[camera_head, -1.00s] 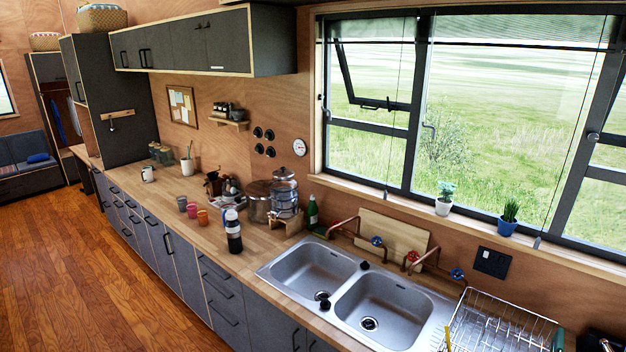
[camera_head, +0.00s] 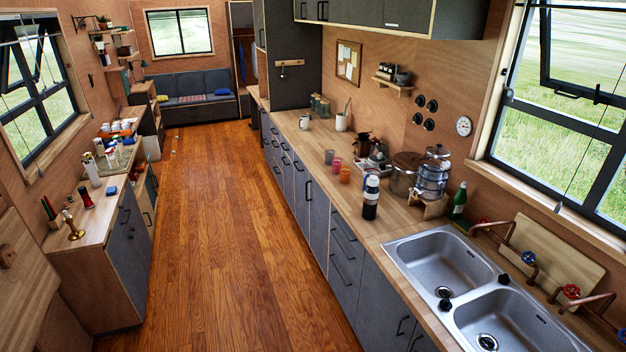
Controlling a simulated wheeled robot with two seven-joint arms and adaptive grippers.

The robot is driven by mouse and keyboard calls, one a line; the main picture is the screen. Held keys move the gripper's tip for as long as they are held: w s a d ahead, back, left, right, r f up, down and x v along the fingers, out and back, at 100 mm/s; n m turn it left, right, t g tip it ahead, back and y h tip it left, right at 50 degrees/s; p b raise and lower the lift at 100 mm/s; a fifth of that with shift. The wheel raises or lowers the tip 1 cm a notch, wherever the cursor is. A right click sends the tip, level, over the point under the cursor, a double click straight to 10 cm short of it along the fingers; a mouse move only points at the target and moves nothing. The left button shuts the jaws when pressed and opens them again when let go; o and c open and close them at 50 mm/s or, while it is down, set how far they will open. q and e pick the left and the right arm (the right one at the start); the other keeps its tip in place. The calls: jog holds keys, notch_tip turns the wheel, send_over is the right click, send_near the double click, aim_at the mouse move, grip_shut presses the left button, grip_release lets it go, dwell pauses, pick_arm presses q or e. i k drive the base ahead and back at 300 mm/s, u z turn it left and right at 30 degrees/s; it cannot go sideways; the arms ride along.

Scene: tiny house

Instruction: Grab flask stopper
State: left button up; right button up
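A dark flask (camera_head: 370,203) stands upright on the wooden counter, left of the sink. Neither of my grippers is in view.
The double sink (camera_head: 447,258) is at the right, with small black plugs on its rim. Coloured cups (camera_head: 337,165), a pot (camera_head: 404,173) and a glass dispenser (camera_head: 432,180) stand near the flask. A green bottle (camera_head: 459,198) is by the wall. The wooden floor (camera_head: 225,230) is clear between both counters.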

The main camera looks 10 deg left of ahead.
aim_at(373, 181)
jog(key=u, duration=0.25)
jog(key=i, duration=1)
